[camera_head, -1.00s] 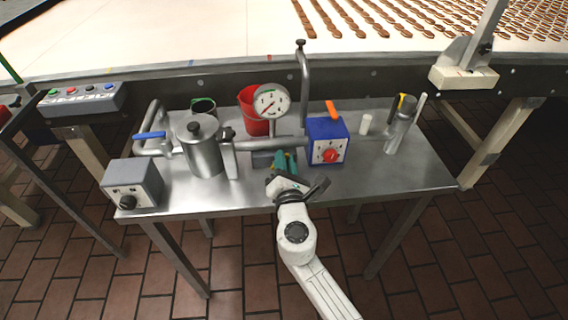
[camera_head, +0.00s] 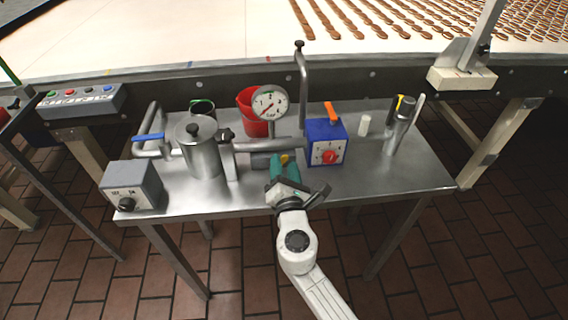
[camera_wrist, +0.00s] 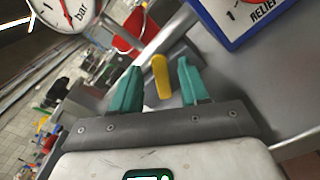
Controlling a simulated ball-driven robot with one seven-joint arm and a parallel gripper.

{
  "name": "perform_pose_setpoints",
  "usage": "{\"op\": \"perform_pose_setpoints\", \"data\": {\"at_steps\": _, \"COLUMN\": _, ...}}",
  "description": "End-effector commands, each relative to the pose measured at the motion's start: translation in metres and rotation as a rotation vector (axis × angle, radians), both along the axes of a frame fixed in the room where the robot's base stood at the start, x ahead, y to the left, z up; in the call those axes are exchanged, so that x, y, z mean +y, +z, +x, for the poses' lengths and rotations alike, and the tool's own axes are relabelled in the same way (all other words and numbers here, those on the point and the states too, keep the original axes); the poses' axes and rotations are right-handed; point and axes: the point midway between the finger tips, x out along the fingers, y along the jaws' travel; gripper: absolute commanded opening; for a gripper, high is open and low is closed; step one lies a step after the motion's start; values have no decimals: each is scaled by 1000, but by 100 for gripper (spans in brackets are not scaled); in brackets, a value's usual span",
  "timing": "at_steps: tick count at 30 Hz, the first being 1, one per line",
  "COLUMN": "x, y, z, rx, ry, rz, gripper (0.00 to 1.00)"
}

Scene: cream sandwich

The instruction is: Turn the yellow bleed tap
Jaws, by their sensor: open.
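The yellow bleed tap (camera_wrist: 160,76) shows in the wrist view as a short yellow lever between my two teal fingers. My gripper (camera_wrist: 160,84) is open, with one finger on each side of the lever. A gap shows on both sides, so the fingers look clear of it. In the head view my gripper (camera_head: 284,164) is over the front middle of the steel table (camera_head: 226,196). The tap's base is hidden behind the gripper.
The gauge (camera_head: 269,103) stands just behind the tap, with a red bucket (camera_head: 250,122) beyond. A blue relief box (camera_head: 326,144) with a red knob and orange lever is close on the right. A steel canister (camera_head: 203,150) is on the left.

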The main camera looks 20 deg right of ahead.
Motion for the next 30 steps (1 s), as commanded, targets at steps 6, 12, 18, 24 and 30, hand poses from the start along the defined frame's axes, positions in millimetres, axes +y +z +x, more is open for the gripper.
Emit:
{"op": "perform_pose_setpoints", "data": {"at_steps": 6, "x": 13, "y": -2, "z": -42, "rx": 4, "ry": 1, "rz": 2, "gripper": 45}}
{"op": "perform_pose_setpoints", "data": {"at_steps": 12, "x": 24, "y": -2, "z": -73, "rx": 3, "ry": 1, "rz": 1, "gripper": 45}}
{"op": "perform_pose_setpoints", "data": {"at_steps": 18, "x": 28, "y": -1, "z": -88, "rx": 2, "ry": 0, "rz": 1, "gripper": 45}}
{"op": "perform_pose_setpoints", "data": {"at_steps": 24, "x": 29, "y": 0, "z": -89, "rx": 1, "ry": -1, "rz": 0, "gripper": 45}}
{"op": "perform_pose_setpoints", "data": {"at_steps": 30, "x": 29, "y": 3, "z": -88, "rx": -5, "ry": -6, "rz": 22, "gripper": 34}}
